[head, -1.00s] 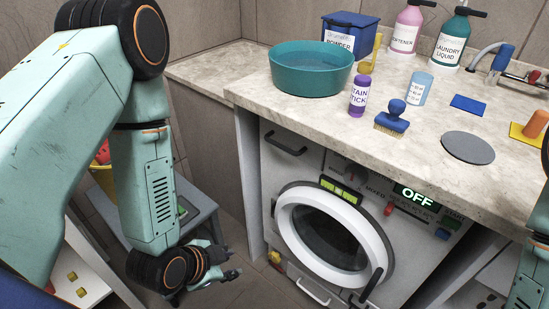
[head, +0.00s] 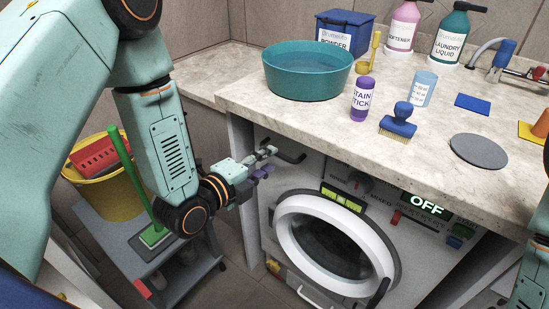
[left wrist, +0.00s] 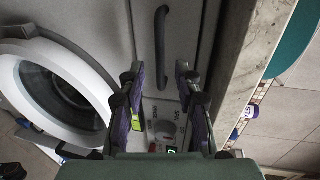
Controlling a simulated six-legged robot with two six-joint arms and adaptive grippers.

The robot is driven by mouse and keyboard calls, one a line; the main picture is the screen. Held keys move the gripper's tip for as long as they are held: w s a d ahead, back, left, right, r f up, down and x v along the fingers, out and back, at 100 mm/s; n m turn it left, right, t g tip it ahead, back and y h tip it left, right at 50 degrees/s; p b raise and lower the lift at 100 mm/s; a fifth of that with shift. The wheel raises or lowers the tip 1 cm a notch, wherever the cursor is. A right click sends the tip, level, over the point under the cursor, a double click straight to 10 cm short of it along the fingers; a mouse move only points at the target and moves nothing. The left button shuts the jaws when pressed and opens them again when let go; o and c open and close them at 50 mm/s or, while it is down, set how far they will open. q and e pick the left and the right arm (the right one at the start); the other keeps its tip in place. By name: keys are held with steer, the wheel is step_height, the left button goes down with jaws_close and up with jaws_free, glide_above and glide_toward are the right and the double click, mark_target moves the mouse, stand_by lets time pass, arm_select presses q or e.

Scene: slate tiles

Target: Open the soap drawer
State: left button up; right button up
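The soap drawer is at the upper left of the white washing machine, under the counter, and looks shut. Its dark bar handle (head: 292,156) shows in the head view just beyond my left fingertips, partly hidden by them. My left gripper (head: 267,162) is open and empty in front of the drawer. In the left wrist view the handle (left wrist: 161,45) lies ahead, lined up with the gap between the two fingers of the left gripper (left wrist: 160,82). The fingers are apart from it, one on each side. My right gripper is out of view; only part of its arm shows at the right edge.
The counter edge (head: 300,139) overhangs close above the drawer. The machine's round door (head: 335,243) is below it. A teal basin (head: 308,88) and a stain stick (head: 362,100) stand on the counter. A grey step stool and a yellow bucket (head: 110,195) are at the left.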

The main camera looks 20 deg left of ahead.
mark_target(277, 155)
arm_select(q)
steer(key=shift+b+x, duration=0.35)
steer(key=shift+x, duration=1.55)
steer(key=shift+s+a, duration=0.1)
steer(key=shift+r, duration=0.1)
steer(key=shift+c, duration=0.4)
jaws_close()
